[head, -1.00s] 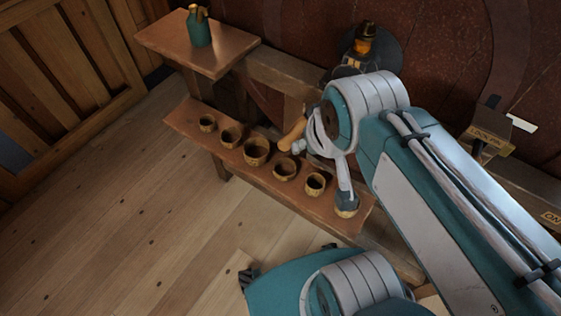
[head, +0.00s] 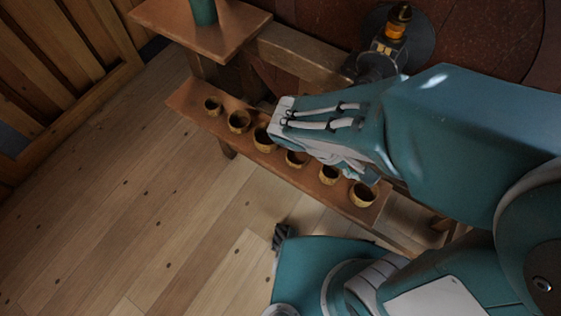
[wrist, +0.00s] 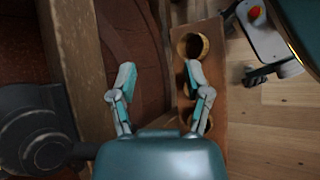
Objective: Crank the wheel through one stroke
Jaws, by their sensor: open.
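The wheel looks to be the big dark red-brown curved part behind the bench; a curved section (wrist: 130,45) shows ahead of my gripper in the wrist view. In the head view a dark round hub (head: 425,40) with an amber-and-black fitting (head: 392,35) stands at the top. My gripper (wrist: 162,80) is open, with nothing between its fingers. Its left finger is over the dark wheel side and its right finger overlaps the row of cups. In the head view my arm covers most of the gripper. I see no crank handle now.
A low wooden shelf (head: 335,198) carries several small round wooden cups (head: 239,121) close under my arm. A higher shelf (head: 180,25) at upper left holds a teal bottle (head: 203,10). A thick beam (head: 300,55) runs behind. Plank floor (head: 130,190) at left is clear.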

